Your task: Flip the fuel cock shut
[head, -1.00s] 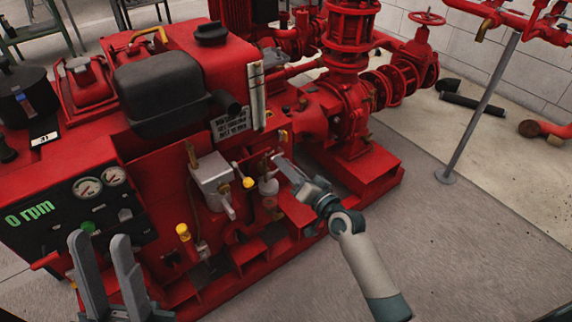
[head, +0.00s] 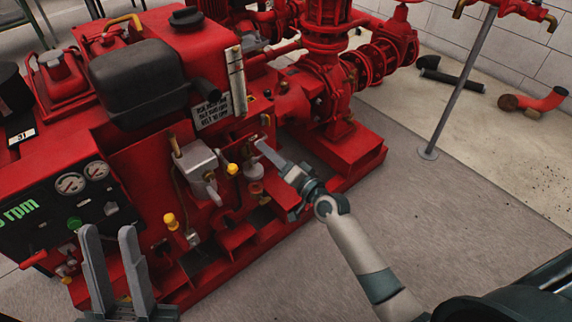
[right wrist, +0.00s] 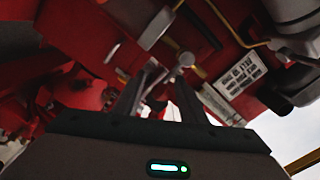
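My right gripper (head: 264,150) reaches in from the right to the engine's side, among small fittings below the white sign. In the right wrist view its dark fingers (right wrist: 162,85) stand apart, with a pale rod and round knob (right wrist: 185,60) showing near their tips. I cannot tell whether they touch it. This may be the fuel cock's lever; the cock is small and partly hidden in the head view. A filter-like bowl (head: 254,171) hangs just below the fingertips. My left gripper (head: 115,270) is open and empty in front of the gauge panel.
The red engine (head: 140,170) fills the left, with a black tank (head: 138,82), a grey box (head: 197,166) and yellow caps (head: 170,219) near the right gripper. A grey pole (head: 462,85) stands at right. Floor between is clear.

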